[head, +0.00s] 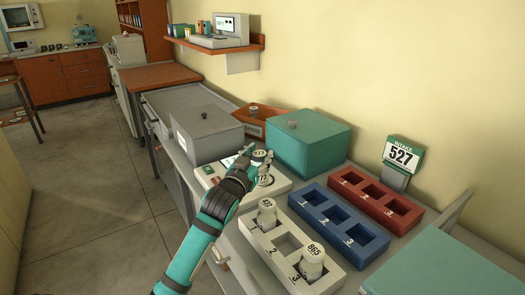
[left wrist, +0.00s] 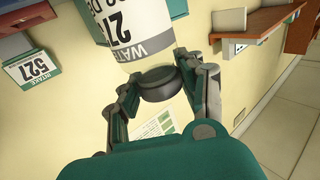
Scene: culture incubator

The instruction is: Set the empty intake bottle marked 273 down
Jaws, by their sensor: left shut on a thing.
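My left gripper (head: 254,163) is shut on a pale bottle (head: 264,179) whose label seems to read 273 in the head view. In the left wrist view the fingers (left wrist: 160,84) close on either side of the bottle's dark cap, and its white label (left wrist: 135,25) shows "27" and "WAT", partly cut off. The bottle is over a white-topped unit (head: 282,186) on the bench; I cannot tell whether its base touches it. An intake sign (head: 402,155) reads 527 and also shows in the left wrist view (left wrist: 33,69). My right gripper is not in view.
A cream rack (head: 262,237) holds a bottle (head: 267,215) in slot 1 and bottle 865 (head: 312,261) in slot 3; slot 2 is empty. The blue rack (head: 313,197) and red rack (head: 366,181) are empty. A teal box (head: 318,150) and grey box (head: 213,140) stand behind.

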